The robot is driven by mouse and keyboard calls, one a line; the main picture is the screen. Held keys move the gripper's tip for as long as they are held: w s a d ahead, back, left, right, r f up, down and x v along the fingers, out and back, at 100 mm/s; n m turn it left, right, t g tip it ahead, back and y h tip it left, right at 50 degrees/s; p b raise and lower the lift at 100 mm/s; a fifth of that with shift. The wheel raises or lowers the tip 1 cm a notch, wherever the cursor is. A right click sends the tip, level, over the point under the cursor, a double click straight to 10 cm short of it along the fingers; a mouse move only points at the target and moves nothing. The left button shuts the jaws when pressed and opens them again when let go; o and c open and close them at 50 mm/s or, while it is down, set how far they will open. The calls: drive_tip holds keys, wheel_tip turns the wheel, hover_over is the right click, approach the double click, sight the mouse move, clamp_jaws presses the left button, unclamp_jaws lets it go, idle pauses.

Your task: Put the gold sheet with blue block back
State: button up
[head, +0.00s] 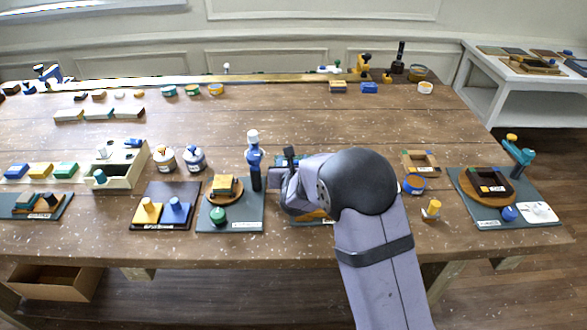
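My gripper (290,160) is over the middle front of the table, just right of a blue post with a white top (253,150). My own wrist and arm cover most of it, so its fingers and anything between them cannot be made out. Under it, a mat with a small orange and blue edge (316,215) shows only in part. I cannot tell a gold sheet with a blue block for certain.
At right is another mat with a round plate (463,190). Bare wood (200,122) lies across the middle.

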drive_tip(key=shift+s+r+b, duration=0.25)
drive_tip(key=shift+s+b, duration=0.1)
drive_tip(key=shift+s, duration=0.2)
drive_tip(key=b+v, duration=0.2)
drive_tip(key=v, duration=0.8)
drive_tip(key=shift+s+r, duration=0.25)
drive_tip(key=shift+s, duration=0.1)
